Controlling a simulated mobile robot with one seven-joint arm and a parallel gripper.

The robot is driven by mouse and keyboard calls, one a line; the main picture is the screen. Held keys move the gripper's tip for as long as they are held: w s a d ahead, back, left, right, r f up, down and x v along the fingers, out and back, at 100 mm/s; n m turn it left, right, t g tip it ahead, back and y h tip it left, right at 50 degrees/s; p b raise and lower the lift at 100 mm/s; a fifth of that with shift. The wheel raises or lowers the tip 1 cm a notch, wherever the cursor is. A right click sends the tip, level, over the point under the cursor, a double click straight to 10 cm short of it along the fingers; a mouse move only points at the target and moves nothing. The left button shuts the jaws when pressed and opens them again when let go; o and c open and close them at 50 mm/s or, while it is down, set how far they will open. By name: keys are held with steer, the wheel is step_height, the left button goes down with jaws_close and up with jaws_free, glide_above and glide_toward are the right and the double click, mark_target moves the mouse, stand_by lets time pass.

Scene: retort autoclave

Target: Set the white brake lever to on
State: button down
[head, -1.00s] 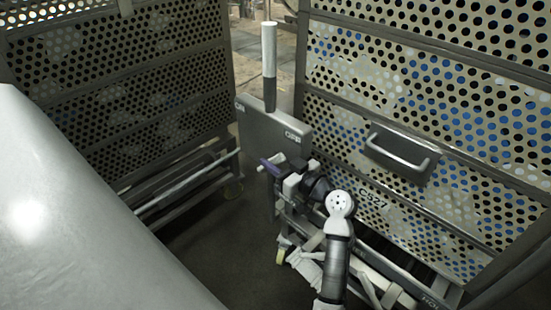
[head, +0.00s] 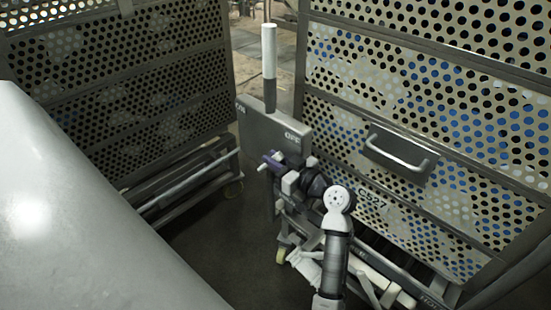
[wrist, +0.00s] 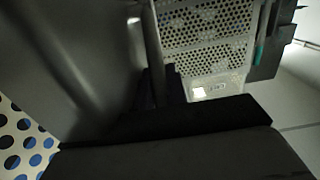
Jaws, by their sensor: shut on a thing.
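The white brake lever (head: 269,52) stands nearly upright, with a white upper grip and a dark lower shaft. It rises behind a grey plate (head: 262,127) marked ON at its left and OFF at its right. The lever's foot is hidden by the plate. My gripper (head: 270,163) is low in front of the plate, well below the white grip. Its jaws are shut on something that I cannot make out. In the wrist view, dark gripper parts (wrist: 165,145) fill the bottom and a smooth grey surface looms close at the left.
A perforated metal basket (head: 440,130) marked C527, with a handle (head: 400,152), stands close on the right. Another perforated basket (head: 140,85) stands at the left. A large smooth grey surface (head: 70,200) fills the left foreground. Dark floor shows between.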

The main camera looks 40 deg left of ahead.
steer(key=shift+a+r+h+p, duration=0.3)
steer(key=shift+r+h+p, duration=0.1)
steer(key=shift+r+p, duration=0.3)
steer(key=shift+a+r+h+p, duration=0.2)
steer(key=shift+a+h+p, duration=0.5)
steer(key=shift+p, duration=0.5)
steer(key=shift+w+a+f+h+p, duration=0.1)
steer(key=shift+a+f+h+p, duration=0.15)
steer(key=shift+h+p, duration=0.5)
steer(key=c, duration=1.4)
jaws_free()
steer(key=shift+w, duration=0.1)
